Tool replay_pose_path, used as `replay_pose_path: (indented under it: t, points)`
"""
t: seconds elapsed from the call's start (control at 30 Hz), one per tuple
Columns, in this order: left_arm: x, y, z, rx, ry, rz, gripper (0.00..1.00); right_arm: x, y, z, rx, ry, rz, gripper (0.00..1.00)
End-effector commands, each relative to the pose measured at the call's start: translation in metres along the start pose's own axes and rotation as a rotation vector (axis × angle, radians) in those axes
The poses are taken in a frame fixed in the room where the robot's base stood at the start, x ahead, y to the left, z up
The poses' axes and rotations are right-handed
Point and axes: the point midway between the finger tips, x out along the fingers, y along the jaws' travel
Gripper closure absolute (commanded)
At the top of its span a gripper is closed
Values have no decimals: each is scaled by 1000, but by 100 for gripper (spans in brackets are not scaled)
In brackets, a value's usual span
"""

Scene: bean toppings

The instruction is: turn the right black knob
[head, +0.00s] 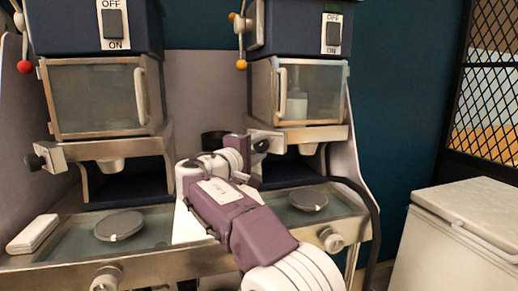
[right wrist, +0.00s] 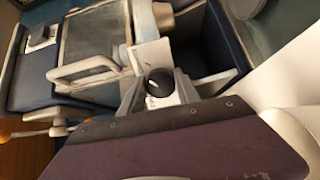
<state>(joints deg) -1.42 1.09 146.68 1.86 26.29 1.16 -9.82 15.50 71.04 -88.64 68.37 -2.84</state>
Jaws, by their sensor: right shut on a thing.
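The right black knob (head: 261,146) sits at the left front of the right machine, below its glass-fronted box, and is partly covered by my gripper. In the right wrist view the black knob (right wrist: 159,82), with a pale mark on its face, shows between the grey fingers. My right gripper (head: 252,152) reaches up from below and is shut on this knob. Another black knob (head: 35,162) is on the left machine, with no gripper near it. My left gripper is not in view.
The right glass-fronted box (head: 298,92) is shut with a bottle inside; the left box (head: 97,97) is also shut. Round grey discs (head: 307,200) (head: 119,225) lie on the drip trays. A white chest (head: 462,235) stands at right. A black hose (head: 368,205) hangs beside the right machine.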

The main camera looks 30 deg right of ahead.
Motion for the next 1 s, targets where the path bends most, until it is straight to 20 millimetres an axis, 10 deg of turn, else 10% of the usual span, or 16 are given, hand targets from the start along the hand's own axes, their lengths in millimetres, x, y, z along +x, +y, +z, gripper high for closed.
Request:
replay_pose_path:
  t: [0.03,0.07,0.13,0.47,1.0]
  points:
    - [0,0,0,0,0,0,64,0,-1,0,1,-1,-2,100]
    - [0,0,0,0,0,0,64,0,-1,0,1,-1,-2,56]
    - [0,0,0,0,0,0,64,0,-1,0,1,-1,-1,41]
    - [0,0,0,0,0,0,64,-3,0,0,0,0,-1,41]
    - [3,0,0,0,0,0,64,-90,0,0,0,1,-1,41]
